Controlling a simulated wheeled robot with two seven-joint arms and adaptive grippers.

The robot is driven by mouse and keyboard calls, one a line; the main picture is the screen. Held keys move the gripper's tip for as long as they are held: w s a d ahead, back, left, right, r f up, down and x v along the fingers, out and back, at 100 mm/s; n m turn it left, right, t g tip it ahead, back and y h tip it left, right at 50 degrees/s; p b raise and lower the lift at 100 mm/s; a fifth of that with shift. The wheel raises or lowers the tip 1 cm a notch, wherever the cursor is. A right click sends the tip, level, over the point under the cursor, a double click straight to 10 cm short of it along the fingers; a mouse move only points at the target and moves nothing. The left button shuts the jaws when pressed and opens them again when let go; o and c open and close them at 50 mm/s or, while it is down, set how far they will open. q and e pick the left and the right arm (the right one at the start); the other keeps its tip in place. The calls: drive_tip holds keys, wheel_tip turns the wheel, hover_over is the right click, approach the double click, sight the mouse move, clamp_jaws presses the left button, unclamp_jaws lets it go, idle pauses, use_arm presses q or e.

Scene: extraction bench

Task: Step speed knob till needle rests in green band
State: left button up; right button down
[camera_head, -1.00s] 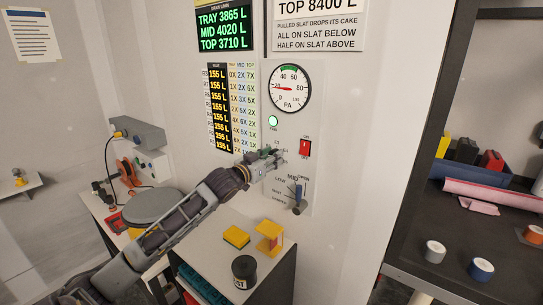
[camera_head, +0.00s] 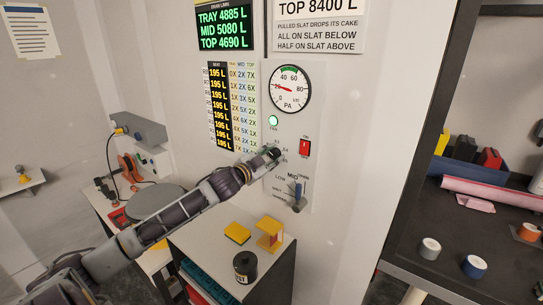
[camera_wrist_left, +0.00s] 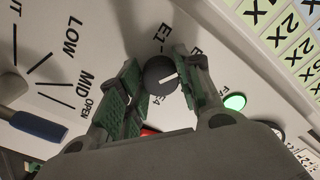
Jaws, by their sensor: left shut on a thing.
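The speed knob (camera_wrist_left: 160,76) is dark and round with a white pointer mark, seen between the fingers in the wrist view. My left gripper (camera_head: 268,155) is at the wall panel and shut on the knob, one finger on each side; the fingers hide some of the labels around it. In the head view the round PA gauge (camera_head: 290,90) hangs above. Its red needle points to the left and slightly up, near the 20 side, below the green band at the top of the dial. My right gripper is not in view.
A lit green lamp (camera_head: 273,120) and a red switch (camera_head: 305,147) sit near the knob. Below is a lever (camera_head: 298,192) with LOW, MID and OPEN marks. A green readout (camera_head: 224,28) hangs above. A black jar (camera_head: 245,267) stands on the cabinet below.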

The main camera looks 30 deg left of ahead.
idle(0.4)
use_arm(q)
drive_tip(key=o, duration=1)
drive_tip(key=shift+s, duration=0.3)
drive_tip(key=shift+s+a, duration=0.15)
drive_tip(key=shift+s, duration=1.75)
drive_tip(key=shift+s+a, duration=0.15)
drive_tip(key=shift+s, duration=1.75)
drive_tip(key=shift+s+a, duration=0.15)
drive_tip(key=shift+s, duration=1.75)
